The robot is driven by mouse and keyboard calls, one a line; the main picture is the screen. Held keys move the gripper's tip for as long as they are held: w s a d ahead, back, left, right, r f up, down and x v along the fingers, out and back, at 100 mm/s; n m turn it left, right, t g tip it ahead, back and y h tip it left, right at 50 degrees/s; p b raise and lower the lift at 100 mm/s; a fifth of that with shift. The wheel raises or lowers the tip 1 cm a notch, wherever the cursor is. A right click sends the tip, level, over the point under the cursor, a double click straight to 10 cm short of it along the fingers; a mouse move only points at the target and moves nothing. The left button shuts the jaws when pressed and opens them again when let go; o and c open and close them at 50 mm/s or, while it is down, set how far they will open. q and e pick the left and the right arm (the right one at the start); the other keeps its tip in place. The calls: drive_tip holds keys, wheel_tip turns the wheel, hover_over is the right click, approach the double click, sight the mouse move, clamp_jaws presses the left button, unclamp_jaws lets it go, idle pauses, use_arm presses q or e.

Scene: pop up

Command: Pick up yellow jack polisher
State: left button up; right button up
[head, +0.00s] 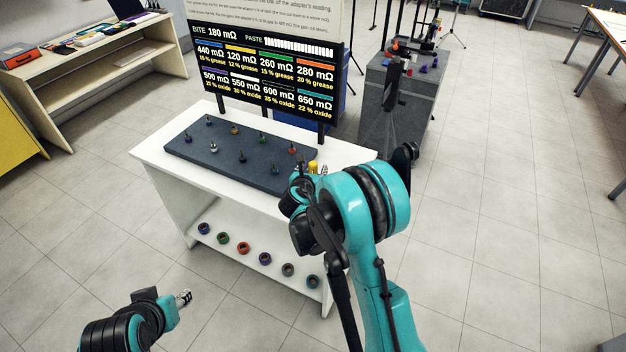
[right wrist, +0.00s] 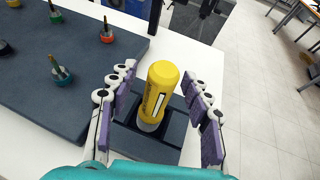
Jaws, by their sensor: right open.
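The yellow jack polisher (right wrist: 158,92) stands upright near the right end of the white table, in a dark holder (right wrist: 172,152). In the head view only its yellow top (head: 313,167) shows; my right arm hides the rest. My right gripper (right wrist: 160,105) is open, with its purple-padded fingers on either side of the polisher and visible gaps to it. It also shows in the head view (head: 304,180), partly hidden by its own arm. My left gripper (head: 184,298) is low at the bottom left, away from the table; its finger opening is too small to tell.
A dark slab (head: 215,158) with several small jacks lies on the white table (head: 160,150), left of the polisher. Several coloured rings (head: 243,248) sit on the lower shelf. A sign board (head: 265,60) stands behind the table. A grey cabinet (head: 385,110) is at the back right.

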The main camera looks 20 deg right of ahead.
clamp_jaws()
